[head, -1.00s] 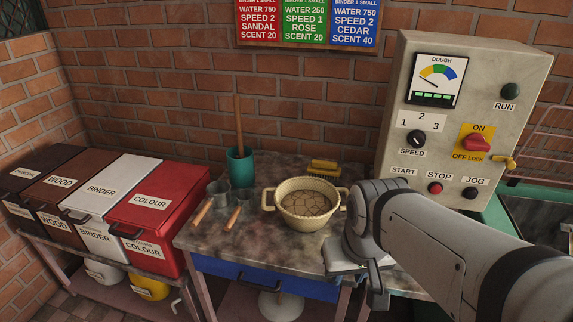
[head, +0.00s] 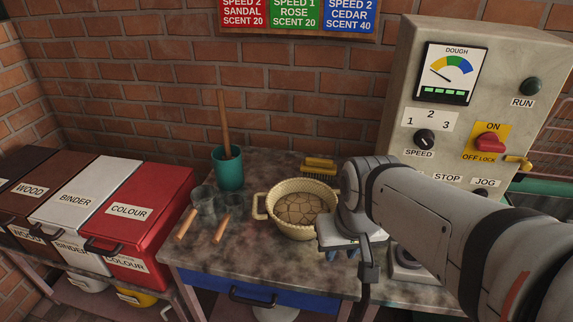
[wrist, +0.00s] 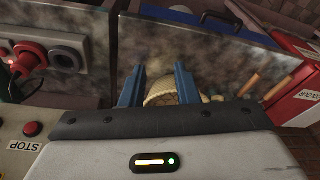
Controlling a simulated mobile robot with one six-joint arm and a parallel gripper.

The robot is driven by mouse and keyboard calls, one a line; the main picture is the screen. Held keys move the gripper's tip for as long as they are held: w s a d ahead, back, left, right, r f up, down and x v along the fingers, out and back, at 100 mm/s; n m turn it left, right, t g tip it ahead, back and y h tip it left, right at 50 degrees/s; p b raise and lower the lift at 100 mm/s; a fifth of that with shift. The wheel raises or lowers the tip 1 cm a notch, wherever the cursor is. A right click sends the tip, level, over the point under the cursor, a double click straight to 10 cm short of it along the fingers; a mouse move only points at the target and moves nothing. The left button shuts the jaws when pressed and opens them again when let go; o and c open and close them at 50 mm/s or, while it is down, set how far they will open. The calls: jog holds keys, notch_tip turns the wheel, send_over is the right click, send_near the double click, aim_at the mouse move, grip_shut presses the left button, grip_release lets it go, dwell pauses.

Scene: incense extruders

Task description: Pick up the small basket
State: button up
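The small basket (head: 289,230) is cream-coloured and woven, with a brown cracked-patterned inside. It stands upright on the stone worktop in the head view. Its left loop handle shows; its right side is hidden behind my gripper (head: 341,255). My gripper is at the basket's right side, blue fingers pointing down. In the wrist view the two blue fingers of my gripper (wrist: 159,75) are spread apart. Part of the basket (wrist: 158,97) shows in the gap between them, partly hidden by my wrist. I cannot tell whether a finger touches it.
Behind the basket are a yellow brush (head: 320,167) and a teal pot (head: 228,170). The control box (head: 460,90) stands behind my arm. Labelled bins (head: 140,212) are farther left. The worktop (head: 232,262) is clear in front.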

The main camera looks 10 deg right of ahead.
jog(key=w+d+f+m+t+b, duration=0.1)
jog(key=w+f+m+b, duration=0.1)
jog(key=w+f, duration=0.3)
jog(key=w+d+f+m+t+b, duration=0.1)
jog(key=w+d+f+m+b, duration=0.1)
jog(key=w+f, duration=0.4)
jog(key=w+d+f+m+t+b, duration=0.1)
jog(key=w+f, duration=0.5)
jog(key=w, duration=0.6)
jog(key=shift+w+d+m+y+b, duration=0.2)
jog(key=shift+d+m+y+b, duration=0.15)
jog(key=shift+m+b, duration=0.1)
jog(key=shift+c, duration=0.2)
grip_shut()
